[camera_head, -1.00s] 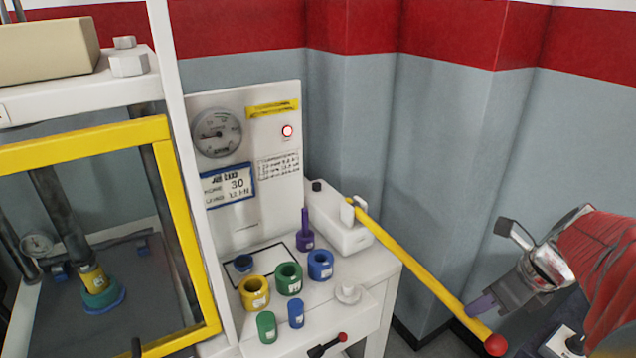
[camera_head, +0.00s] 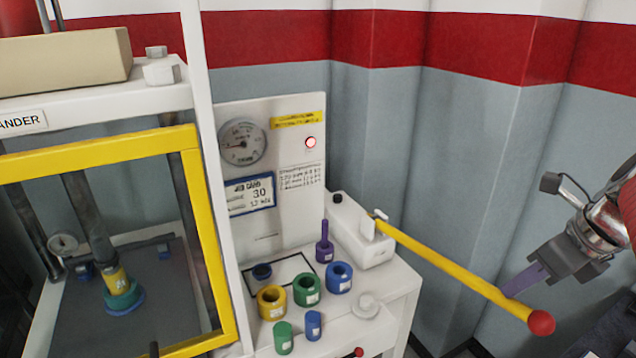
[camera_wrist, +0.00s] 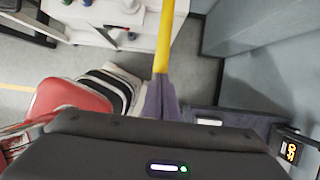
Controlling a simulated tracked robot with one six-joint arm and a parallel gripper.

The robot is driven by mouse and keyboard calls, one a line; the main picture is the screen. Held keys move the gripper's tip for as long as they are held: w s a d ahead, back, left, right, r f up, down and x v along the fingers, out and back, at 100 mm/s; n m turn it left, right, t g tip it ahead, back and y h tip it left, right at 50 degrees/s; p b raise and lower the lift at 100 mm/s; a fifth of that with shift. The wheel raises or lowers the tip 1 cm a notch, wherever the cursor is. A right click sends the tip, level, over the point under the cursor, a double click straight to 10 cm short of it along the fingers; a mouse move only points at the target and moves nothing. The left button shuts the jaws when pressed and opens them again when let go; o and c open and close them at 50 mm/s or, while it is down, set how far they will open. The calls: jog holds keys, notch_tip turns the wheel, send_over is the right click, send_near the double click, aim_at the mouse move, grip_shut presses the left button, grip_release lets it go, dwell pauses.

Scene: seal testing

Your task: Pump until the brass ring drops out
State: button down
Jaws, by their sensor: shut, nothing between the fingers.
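The pump lever (camera_head: 460,272) is a long yellow bar with a red ball end, sloping down to the right from the white pump block (camera_head: 362,243). My gripper (camera_head: 506,291) is shut and empty, its purple fingertips at the lever near the ball. In the wrist view the lever (camera_wrist: 165,40) meets the fingertips (camera_wrist: 160,85); I cannot tell whether they touch. In the press behind the yellow frame (camera_head: 205,240), a yellow piece (camera_head: 115,279) sits on green (camera_head: 122,301) and blue ones below a dark column. I cannot tell which piece is the brass ring.
A panel with a round gauge (camera_head: 242,143), a lit red lamp (camera_head: 310,142) and a job card (camera_head: 250,194) stands behind the bench. Several coloured sleeves, including a yellow one (camera_head: 271,302), stand on the bench. A grey wall (camera_head: 480,150) is close behind the lever.

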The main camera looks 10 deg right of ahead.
jog(key=shift+f, duration=6.6)
notch_tip(320, 180, up, 14)
jog(key=shift+f, duration=0.15)
jog(key=v, duration=0.8)
jog(key=shift+s+d+f, duration=0.15)
jog(key=shift+s, duration=0.25)
